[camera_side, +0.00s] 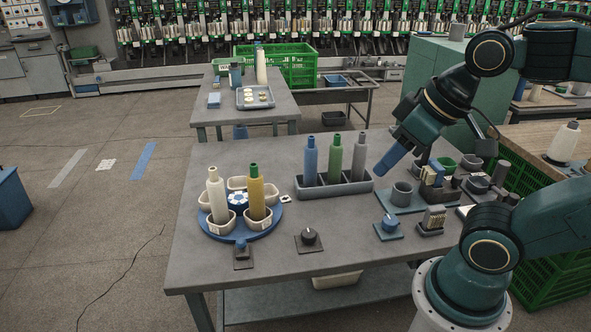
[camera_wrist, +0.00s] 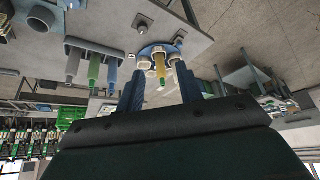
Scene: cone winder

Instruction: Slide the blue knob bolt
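A small dark block with a blue knob (camera_side: 240,243) sits on the table at the front edge of the blue round tray (camera_side: 272,229); it looks like the bolt. Another blue knob (camera_side: 389,221) stands on a teal plate further right, so which one is the bolt is not certain. My gripper (camera_side: 381,170) is in the air above the table's right part, tilted down-left, apart from both knobs. In the wrist view my gripper (camera_wrist: 159,73) has its two blue fingers spread with nothing held between them.
The round tray carries cups with a cream bottle (camera_side: 217,195) and a yellow bottle (camera_side: 256,192). A grey rack (camera_side: 333,190) holds blue, green and grey bottles. A black knob (camera_side: 309,236) sits at front centre. A grey cup (camera_side: 401,194) and small parts crowd the right.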

